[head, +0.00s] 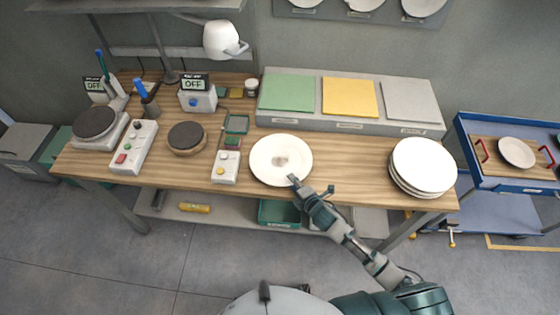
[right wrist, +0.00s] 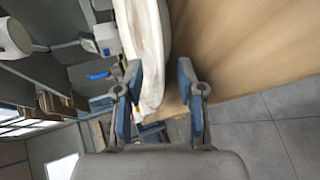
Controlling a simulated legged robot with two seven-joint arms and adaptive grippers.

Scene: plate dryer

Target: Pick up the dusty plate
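The dusty plate (head: 281,160) is white with a greyish-brown smudge in its middle. It lies flat near the front edge of the wooden workbench (head: 350,170). My right gripper (head: 311,185) is at the plate's front right rim, with its fingers apart. In the right wrist view the open fingers (right wrist: 160,80) have the plate's rim (right wrist: 152,45) between them, close to the left finger. Whether that finger touches the rim cannot be told. My left gripper is not in view.
A stack of white plates (head: 423,165) stands at the bench's right end. A control box with buttons (head: 226,167) is left of the dusty plate. Green, yellow and grey pads lie on a raised shelf (head: 350,118) behind. A blue cart (head: 510,187) with another plate (head: 516,152) stands right.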

